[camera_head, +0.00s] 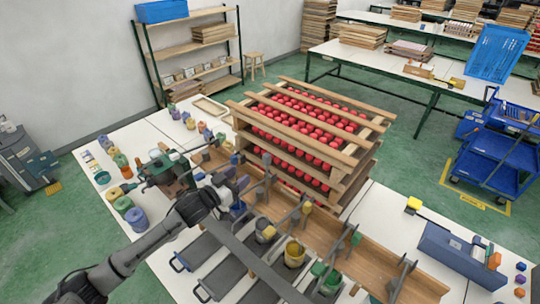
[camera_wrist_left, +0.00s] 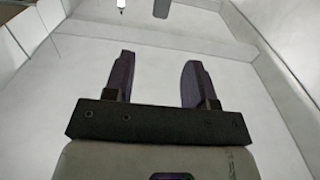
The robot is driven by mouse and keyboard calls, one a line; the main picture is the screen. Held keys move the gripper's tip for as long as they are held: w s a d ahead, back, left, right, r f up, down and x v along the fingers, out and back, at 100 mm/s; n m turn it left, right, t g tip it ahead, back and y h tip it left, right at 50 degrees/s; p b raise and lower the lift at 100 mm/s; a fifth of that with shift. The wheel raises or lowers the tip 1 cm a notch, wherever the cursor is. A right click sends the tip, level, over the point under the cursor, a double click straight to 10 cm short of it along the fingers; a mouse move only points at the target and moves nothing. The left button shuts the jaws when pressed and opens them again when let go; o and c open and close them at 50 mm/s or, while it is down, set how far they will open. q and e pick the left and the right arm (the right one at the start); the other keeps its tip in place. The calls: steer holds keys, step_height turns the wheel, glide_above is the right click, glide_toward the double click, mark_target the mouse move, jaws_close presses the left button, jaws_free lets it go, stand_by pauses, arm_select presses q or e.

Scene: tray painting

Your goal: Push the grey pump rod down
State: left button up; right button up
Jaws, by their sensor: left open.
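My left arm comes in from the lower left, and my left gripper (camera_head: 236,189) is above the near side of the wooden bench rail (camera_head: 375,262). In the left wrist view its two dark fingers (camera_wrist_left: 156,82) stand wide apart with nothing between them. Grey upright rods with arms stand along the rail, one of them (camera_head: 268,162) just beyond the gripper. I cannot tell for certain which is the grey pump rod, or whether the gripper touches one. The wrist view shows mostly pale surfaces and a small hanging tip (camera_wrist_left: 121,4) at its top edge. My right gripper does not show.
A wooden crate stack (camera_head: 340,165) of red round items stands behind the rail. Dark trays (camera_head: 205,245) and a yellow pot (camera_head: 294,254) lie in front. Colored jars (camera_head: 136,218) crowd the left table. A blue-grey box (camera_head: 455,250) stands at right.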

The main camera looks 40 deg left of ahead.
mark_target(264, 156)
arm_select(q)
steer(key=w+p, duration=0.1)
steer(key=w, duration=0.6)
steer(key=w+p, duration=0.1)
steer(key=w, duration=0.3)
steer(key=shift+w+d+r+p, duration=0.1)
steer(key=shift+w+d+p, duration=0.15)
steer(key=shift+d+p, duration=0.1)
steer(key=shift+w, duration=0.95)
steer(key=shift+d, duration=0.1)
jaws_close()
